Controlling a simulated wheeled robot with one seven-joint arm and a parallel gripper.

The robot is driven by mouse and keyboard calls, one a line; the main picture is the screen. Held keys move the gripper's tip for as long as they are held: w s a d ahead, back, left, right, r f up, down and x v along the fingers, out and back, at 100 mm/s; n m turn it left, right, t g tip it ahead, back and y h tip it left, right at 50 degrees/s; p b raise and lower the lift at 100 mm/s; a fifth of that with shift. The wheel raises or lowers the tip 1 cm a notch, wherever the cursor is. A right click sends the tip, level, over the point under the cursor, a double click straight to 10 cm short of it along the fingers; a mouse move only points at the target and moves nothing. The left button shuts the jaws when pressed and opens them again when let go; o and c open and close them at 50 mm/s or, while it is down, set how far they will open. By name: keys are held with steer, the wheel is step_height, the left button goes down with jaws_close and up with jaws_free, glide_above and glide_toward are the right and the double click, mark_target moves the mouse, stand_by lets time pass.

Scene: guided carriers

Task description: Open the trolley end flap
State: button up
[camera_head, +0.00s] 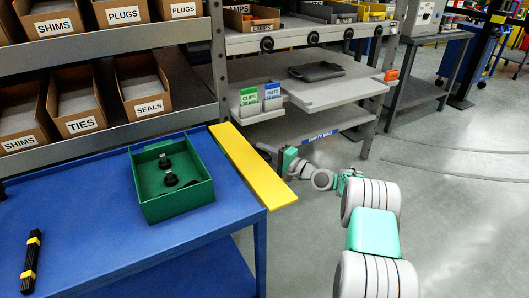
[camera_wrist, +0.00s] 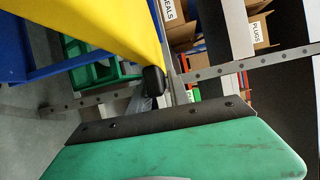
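The blue trolley (camera_head: 100,238) stands at the left in the head view. Its yellow end flap (camera_head: 248,165) runs along the right end of the top and juts outward from that edge; I cannot tell its exact angle. My gripper (camera_head: 270,151) is on the far right side of the flap, close to its outer edge. In the wrist view the flap (camera_wrist: 90,32) fills the upper left, and a small black piece (camera_wrist: 153,80) sits at its edge. I cannot tell whether the gripper touches the flap, or how far apart its fingers are.
A green bin (camera_head: 172,190) holding small dark parts and a black-and-yellow object (camera_head: 32,262) lie on the trolley. Labelled cardboard boxes (camera_head: 145,90) stand on shelves behind. A grey bench (camera_head: 325,92) with a dark tray (camera_head: 316,71) is beyond my arm.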

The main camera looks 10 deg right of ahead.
steer(key=shift+o, duration=1.2)
steer(key=shift+d, duration=0.2)
steer(key=shift+s+d, duration=0.1)
steer(key=shift+d, duration=0.05)
steer(key=v, duration=0.7)
steer(key=shift+s+p, duration=0.25)
steer(key=shift+p, duration=0.1)
steer(key=shift+w+h, duration=0.1)
steer(key=shift+h, duration=0.2)
